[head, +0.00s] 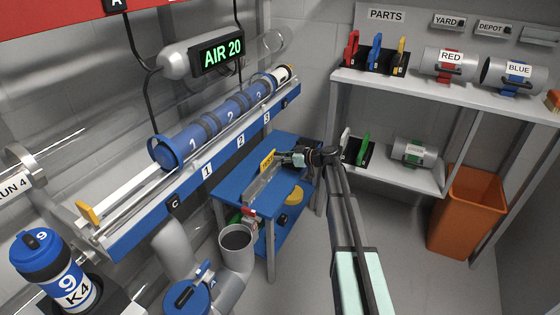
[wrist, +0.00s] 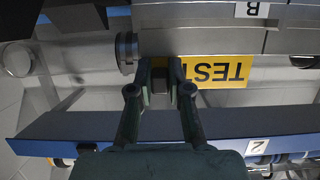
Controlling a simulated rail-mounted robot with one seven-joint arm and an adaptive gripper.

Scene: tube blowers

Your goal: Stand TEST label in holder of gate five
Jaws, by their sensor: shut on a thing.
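My gripper (head: 300,159) is at the centre of the head view, over the blue cart. In the wrist view, my gripper (wrist: 167,72) is shut on one end of the yellow TEST label (wrist: 222,72). The label's lettering reads upside down there. In the head view the label (head: 267,160) sticks out to the left of my gripper, seen small and at an angle. A grey metal bar lies right behind the label in the wrist view; I cannot tell whether they touch. I cannot make out a holder or a gate marked five.
A blue rail (head: 205,178) numbered 1, 2 and 3 carries blue tubes (head: 215,121) at left. The blue cart (head: 230,190) stands below my gripper. Shelves (head: 440,92) with coloured parts and canisters are at right, an orange bin (head: 465,215) below. Open floor lies between.

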